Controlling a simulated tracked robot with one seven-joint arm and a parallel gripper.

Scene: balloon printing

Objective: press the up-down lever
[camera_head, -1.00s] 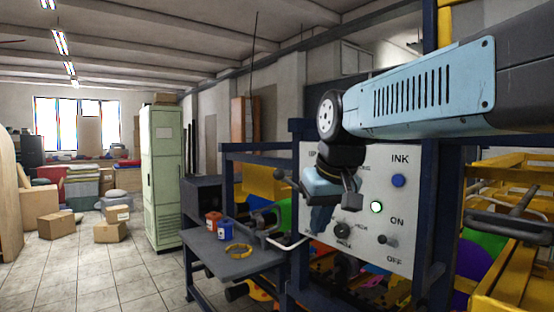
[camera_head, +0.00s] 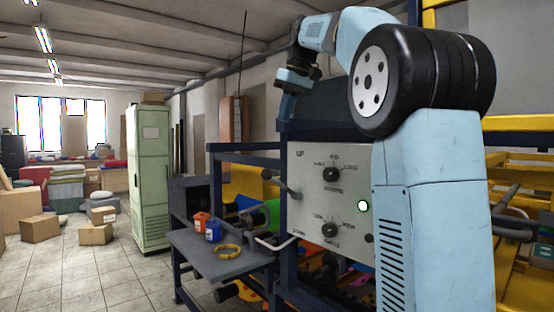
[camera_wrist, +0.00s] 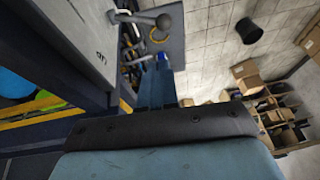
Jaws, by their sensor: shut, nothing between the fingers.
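The up-down lever (camera_head: 286,186) is a dark rod with a ball knob at the left edge of the white control panel (camera_head: 308,205), between the "UP" and "DOWN" labels. In the wrist view the lever (camera_wrist: 138,18) and its round knob show near the top. My gripper (camera_head: 284,112) is shut and empty. In the head view it points down, above the lever and apart from it. Its fingertips are small and dark there, partly lost against the background.
A grey shelf (camera_head: 225,262) below the lever holds a red bottle (camera_head: 200,224), a blue bottle (camera_head: 214,230) and a yellow ring (camera_head: 230,251). Dark blue frame posts stand around the panel. My arm hides the panel's right side. Open tiled floor lies to the left.

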